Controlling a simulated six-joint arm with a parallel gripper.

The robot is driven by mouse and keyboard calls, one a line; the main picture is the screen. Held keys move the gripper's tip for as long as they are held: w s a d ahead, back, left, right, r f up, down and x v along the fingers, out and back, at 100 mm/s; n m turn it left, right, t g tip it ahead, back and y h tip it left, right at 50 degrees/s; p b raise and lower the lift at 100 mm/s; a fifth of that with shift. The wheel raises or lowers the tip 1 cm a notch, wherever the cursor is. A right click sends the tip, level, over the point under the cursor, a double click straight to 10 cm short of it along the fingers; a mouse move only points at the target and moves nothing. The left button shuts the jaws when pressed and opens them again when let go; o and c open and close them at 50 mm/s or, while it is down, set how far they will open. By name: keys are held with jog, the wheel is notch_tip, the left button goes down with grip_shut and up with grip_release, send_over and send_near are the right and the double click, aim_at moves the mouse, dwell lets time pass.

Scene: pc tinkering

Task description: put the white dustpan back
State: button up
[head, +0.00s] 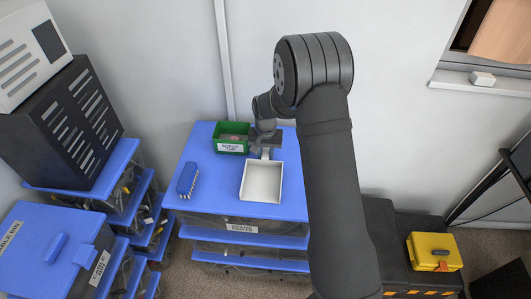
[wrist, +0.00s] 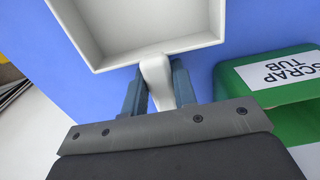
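The white dustpan (head: 262,182) is at the blue top of the drawer stack, its open pan toward the front and its handle toward the back. I cannot tell whether it touches the surface. My gripper (head: 265,150) is at the handle. In the wrist view, the gripper's two fingers (wrist: 157,88) stand on either side of the white handle (wrist: 155,72) and appear shut on it. The dustpan's pan (wrist: 150,30) reaches beyond the fingertips.
A green scrap tub (head: 231,139) stands just left of my gripper. A blue brush with pale bristles (head: 187,179) lies left of the dustpan. A dark slotted case (head: 75,125) stands at the left, and a yellow box (head: 434,250) at the right.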

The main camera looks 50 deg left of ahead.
jog(key=o, duration=0.4)
jog(key=shift+r, duration=0.1)
notch_tip(320, 180, up, 12)
dwell(0.4)
